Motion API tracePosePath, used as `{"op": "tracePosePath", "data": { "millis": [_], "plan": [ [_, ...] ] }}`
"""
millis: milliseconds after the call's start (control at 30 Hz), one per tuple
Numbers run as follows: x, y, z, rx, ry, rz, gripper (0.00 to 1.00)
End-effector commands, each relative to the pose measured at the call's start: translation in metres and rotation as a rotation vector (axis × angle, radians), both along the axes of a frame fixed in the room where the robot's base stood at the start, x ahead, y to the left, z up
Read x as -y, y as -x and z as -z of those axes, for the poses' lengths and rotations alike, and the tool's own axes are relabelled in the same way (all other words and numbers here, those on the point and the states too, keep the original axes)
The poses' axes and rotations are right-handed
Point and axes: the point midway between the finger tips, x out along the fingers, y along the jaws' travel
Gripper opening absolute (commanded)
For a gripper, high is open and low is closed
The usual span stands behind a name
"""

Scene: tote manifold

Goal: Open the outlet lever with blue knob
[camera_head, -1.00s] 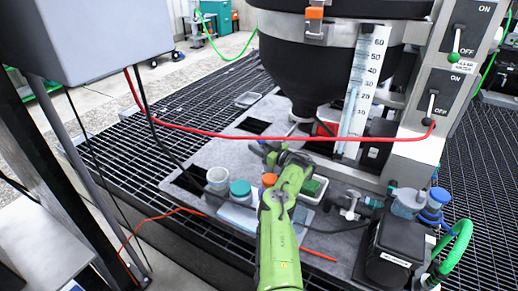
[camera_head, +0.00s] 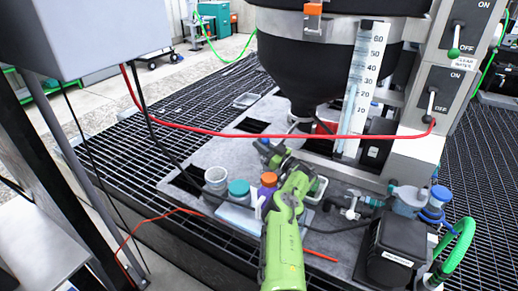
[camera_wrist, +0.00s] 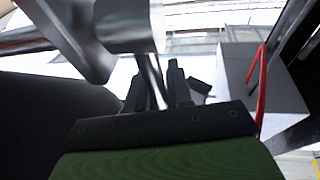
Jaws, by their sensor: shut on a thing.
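The black hopper (camera_head: 310,75) stands over the grey deck, its outlet at the narrow bottom. My gripper (camera_wrist: 160,92) is beside this outlet; its dark fingers are closed around a thin metal lever rod (camera_wrist: 152,80) in the wrist view. In the head view my gripper (camera_head: 272,152) is left of and just below the outlet, with a small bluish patch (camera_head: 261,144) at its tip, which may be the blue knob. No blue shows in the wrist view, and the lever's far end is hidden by the fingers.
A red hose (camera_head: 250,134) crosses in front of the hopper, above my gripper. A white cup (camera_head: 216,178), a teal-lidded jar (camera_head: 239,190) and a purple jar with an orange lid (camera_head: 268,179) stand near my arm. A grey box (camera_head: 90,35) hangs at left.

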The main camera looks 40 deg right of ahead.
Motion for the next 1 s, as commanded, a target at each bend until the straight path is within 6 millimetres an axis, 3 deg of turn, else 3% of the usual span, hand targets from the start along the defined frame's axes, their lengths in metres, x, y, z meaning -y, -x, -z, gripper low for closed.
{"op": "tracePosePath", "data": {
  "millis": [300, 333, 467, 767, 867, 1000],
  "plan": [
    [0.0, 0.002, 0.002, 0.013, -0.008, 0.001, 0.0],
    [0.0, 0.002, 0.002, 0.012, -0.009, 0.001, 0.23],
    [0.0, 0.002, 0.002, 0.012, -0.008, 0.001, 0.41],
    [0.001, 0.005, 0.001, 0.012, -0.006, 0.002, 0.41],
    [0.003, 0.019, 0.003, 0.009, -0.005, 0.005, 0.41],
    [0.006, 0.056, 0.012, 0.008, -0.007, 0.007, 0.41]
  ]
}}
